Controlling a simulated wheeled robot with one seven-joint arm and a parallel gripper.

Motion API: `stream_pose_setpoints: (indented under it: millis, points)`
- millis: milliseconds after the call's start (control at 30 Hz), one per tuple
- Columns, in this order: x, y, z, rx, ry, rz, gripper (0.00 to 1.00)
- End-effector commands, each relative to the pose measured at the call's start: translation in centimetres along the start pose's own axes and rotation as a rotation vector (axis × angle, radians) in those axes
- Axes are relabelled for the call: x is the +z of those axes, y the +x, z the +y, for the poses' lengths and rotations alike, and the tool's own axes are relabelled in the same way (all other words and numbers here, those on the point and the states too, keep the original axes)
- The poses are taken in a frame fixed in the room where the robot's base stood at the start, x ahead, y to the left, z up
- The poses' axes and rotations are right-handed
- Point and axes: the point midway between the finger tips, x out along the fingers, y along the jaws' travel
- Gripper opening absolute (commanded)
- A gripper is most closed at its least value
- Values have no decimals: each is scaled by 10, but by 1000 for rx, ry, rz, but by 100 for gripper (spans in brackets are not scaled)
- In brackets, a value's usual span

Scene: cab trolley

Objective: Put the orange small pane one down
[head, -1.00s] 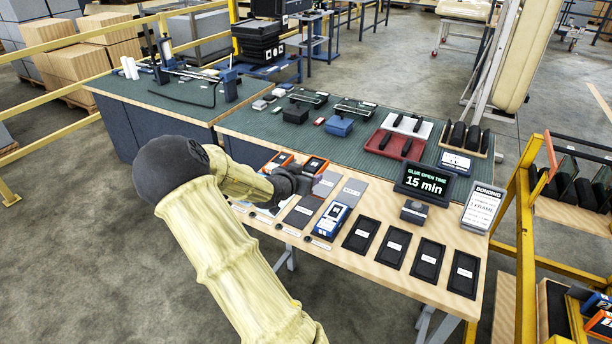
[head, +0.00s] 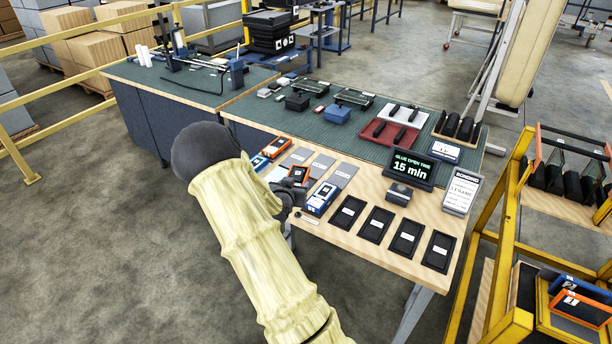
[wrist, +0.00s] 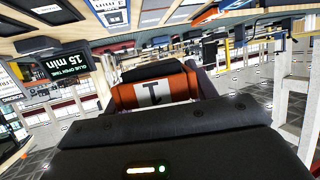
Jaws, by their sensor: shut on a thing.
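The orange small pane one (wrist: 155,91), with a white label marked "1", is held in my gripper in the wrist view. In the head view the held orange pane (head: 298,174) shows just past my gripper (head: 288,190), over the front of the wooden bench strip. My gripper is shut on it. My dark wrist and forearm hide part of the pane and the bench below, so I cannot tell its exact height. Another orange pane (head: 277,147) lies further back on the bench, and a blue pane (head: 321,198) lies to the right.
Grey labelled pads (head: 343,174) and several black labelled pads (head: 377,224) lie on the bench. The "15 min" display (head: 411,170) and a bonding sign (head: 461,192) stand at its right. A yellow-framed trolley (head: 490,240) with blue and orange panes (head: 582,304) stands at the right.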

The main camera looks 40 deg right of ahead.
Motion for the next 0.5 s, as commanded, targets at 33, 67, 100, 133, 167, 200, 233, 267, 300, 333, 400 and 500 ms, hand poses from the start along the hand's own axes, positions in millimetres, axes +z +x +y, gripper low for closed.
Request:
stream_pose_setpoints:
  millis: [33, 67, 100, 133, 167, 200, 233, 267, 300, 333, 400, 500]
  points:
    - [11, 0, -7, -33, -15, -3, 28]
    - [16, -1, -12, -56, -25, -3, 28]
    - [25, -3, -20, -87, -39, -4, 28]
    - [31, -4, -26, -110, -47, -4, 28]
    - [38, -5, -32, -136, -58, -4, 28]
    - [46, -8, -41, -171, -72, -4, 28]
    - [55, -10, -48, -199, -85, -4, 28]
    - [63, -13, -54, -227, -96, -5, 28]
    - [75, -17, -65, -269, -114, -6, 28]
    - [85, -20, -72, -301, -127, -7, 28]
    - [111, -30, -91, -383, -161, -7, 28]
    - [154, -49, -118, -507, -210, -8, 28]
